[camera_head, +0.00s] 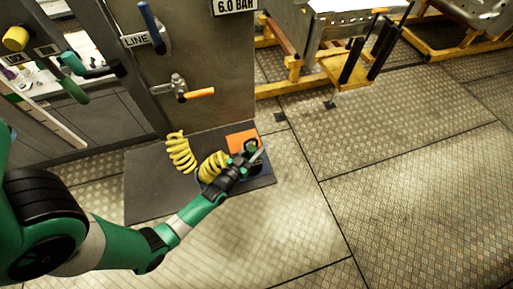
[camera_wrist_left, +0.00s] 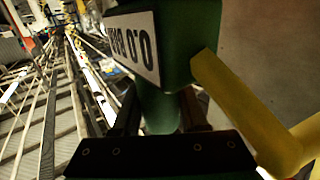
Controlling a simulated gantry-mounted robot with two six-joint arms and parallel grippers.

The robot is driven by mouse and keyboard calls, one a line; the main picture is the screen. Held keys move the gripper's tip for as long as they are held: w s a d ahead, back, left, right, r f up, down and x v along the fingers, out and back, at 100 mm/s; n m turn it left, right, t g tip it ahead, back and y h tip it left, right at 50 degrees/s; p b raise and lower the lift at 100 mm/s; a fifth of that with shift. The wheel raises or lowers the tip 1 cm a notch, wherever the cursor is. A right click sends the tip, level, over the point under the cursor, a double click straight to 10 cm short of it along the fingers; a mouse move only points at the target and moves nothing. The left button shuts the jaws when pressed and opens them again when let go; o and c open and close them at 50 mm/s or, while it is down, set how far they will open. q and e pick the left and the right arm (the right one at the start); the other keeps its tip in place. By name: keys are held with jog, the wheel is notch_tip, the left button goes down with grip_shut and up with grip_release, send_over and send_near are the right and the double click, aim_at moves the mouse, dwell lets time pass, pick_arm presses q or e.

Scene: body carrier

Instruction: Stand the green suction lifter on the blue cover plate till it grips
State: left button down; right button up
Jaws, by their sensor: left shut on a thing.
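The green suction lifter shows in the head view (camera_head: 251,146) at the end of my left arm, and large in the left wrist view (camera_wrist_left: 188,65). It has a white label with black print, which appears upside down there. My left gripper (camera_head: 244,162) is shut on its narrower green part (camera_wrist_left: 160,112). The blue cover plate (camera_head: 264,174) lies on the dark mat, partly hidden under my gripper. The lifter's lower end is hidden, so I cannot tell whether it touches the plate. My right gripper is not in view.
A yellow coiled hose (camera_head: 181,152) lies beside my gripper, and a yellow tube (camera_wrist_left: 250,115) joins the lifter. An orange plate (camera_head: 242,138) lies behind on the dark mat (camera_head: 150,190). A grey panel (camera_head: 215,60) with an orange-handled valve (camera_head: 200,93) stands behind. Open floor lies right.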

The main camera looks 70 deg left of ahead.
pick_arm(q)
jog(key=shift+w, duration=0.1)
jog(key=shift+f, duration=0.15)
jog(key=shift+c, duration=2.2)
grip_release()
jog(key=shift+f, duration=0.1)
jog(key=shift+s+d, duration=0.1)
jog(key=shift+s, duration=0.1)
jog(key=v, duration=1.1)
jog(key=shift+s, duration=0.3)
jog(key=shift+d, duration=0.1)
